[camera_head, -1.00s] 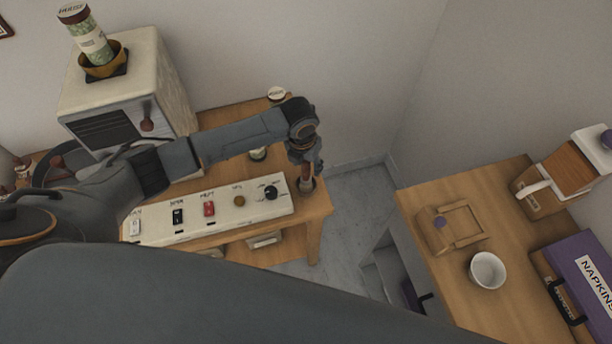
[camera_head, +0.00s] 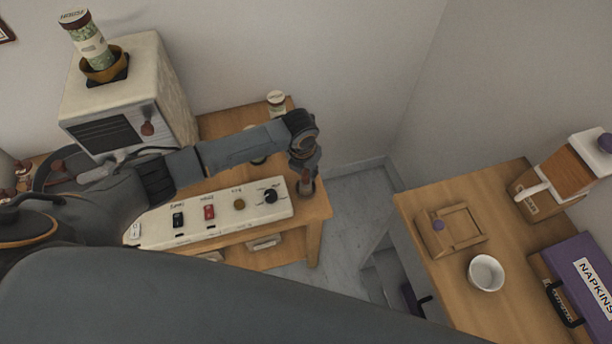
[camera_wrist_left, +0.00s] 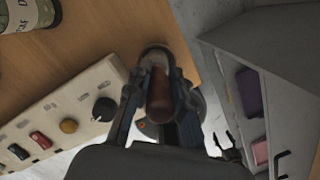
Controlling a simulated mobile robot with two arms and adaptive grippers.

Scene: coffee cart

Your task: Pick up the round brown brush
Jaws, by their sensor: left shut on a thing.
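The round brown brush (camera_wrist_left: 162,95) is between the fingers of my left gripper (camera_wrist_left: 160,103) in the left wrist view. The fingers are shut on its brown body, which ends in a darker round part against the wooden table's edge. In the head view my left gripper (camera_head: 305,178) points down at the table's front right corner, and the brush (camera_head: 306,187) shows only as a small brown bit below it. I cannot tell whether the brush still touches the table. My right gripper is not in view.
A white switch panel (camera_head: 222,216) lies just left of the gripper on the wooden table (camera_head: 222,122). A jar (camera_head: 277,103) stands at the back. A gap of floor (camera_head: 350,205) separates this table from the right counter (camera_head: 425,195), which holds a white bowl (camera_head: 486,272).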

